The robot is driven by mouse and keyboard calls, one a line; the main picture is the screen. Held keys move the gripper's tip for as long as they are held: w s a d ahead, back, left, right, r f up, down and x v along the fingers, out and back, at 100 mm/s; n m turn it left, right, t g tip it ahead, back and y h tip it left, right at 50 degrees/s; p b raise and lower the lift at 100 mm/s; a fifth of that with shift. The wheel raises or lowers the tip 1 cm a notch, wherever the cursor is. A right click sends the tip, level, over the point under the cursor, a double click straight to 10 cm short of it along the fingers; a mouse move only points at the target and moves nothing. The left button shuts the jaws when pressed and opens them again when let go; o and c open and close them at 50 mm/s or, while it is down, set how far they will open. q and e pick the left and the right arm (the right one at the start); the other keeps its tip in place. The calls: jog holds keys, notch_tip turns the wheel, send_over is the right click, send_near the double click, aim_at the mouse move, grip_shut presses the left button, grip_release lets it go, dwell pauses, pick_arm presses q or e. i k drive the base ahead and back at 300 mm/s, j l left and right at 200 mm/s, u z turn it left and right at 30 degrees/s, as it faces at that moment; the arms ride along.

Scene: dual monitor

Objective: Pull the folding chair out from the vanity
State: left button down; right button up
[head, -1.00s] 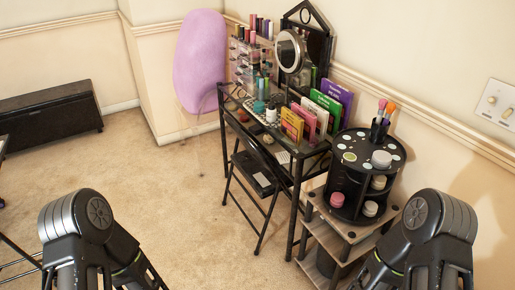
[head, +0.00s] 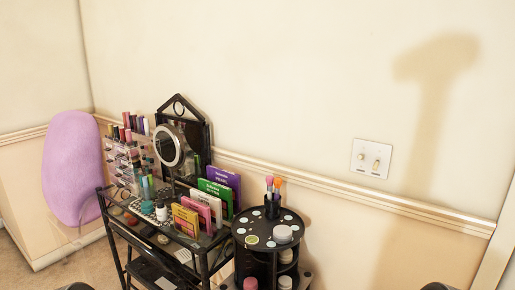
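The vanity (head: 210,243) is a narrow black-framed table against the wall, at lower left of centre in the head view. Its top is crowded with makeup and upright palettes. The folding chair (head: 150,272) shows only in part, as a dark flat seat under the vanity at the bottom edge. Its legs are cut off by the frame or hidden behind the vanity frame. Neither gripper is in view. Only small dark tips of my arms show at the bottom edge, well apart from each other.
A black round organizer (head: 262,243) with brushes stands right of the vanity. A round mirror (head: 168,146) stands at the back of the vanity top. A purple oval object (head: 72,170) is at the far left. A light switch plate (head: 371,160) is on the wall. Little floor shows.

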aim_at(153, 270)
jog(key=i+j+z, duration=0.3)
jog(key=j, duration=0.25)
jog(key=j+z, duration=0.35)
jog(key=j, duration=0.15)
jog(key=j+z, duration=0.3)
jog(key=j, duration=0.3)
jog(key=j+z, duration=0.2)
jog(key=j, duration=3.2)
jog(key=i, duration=0.05)
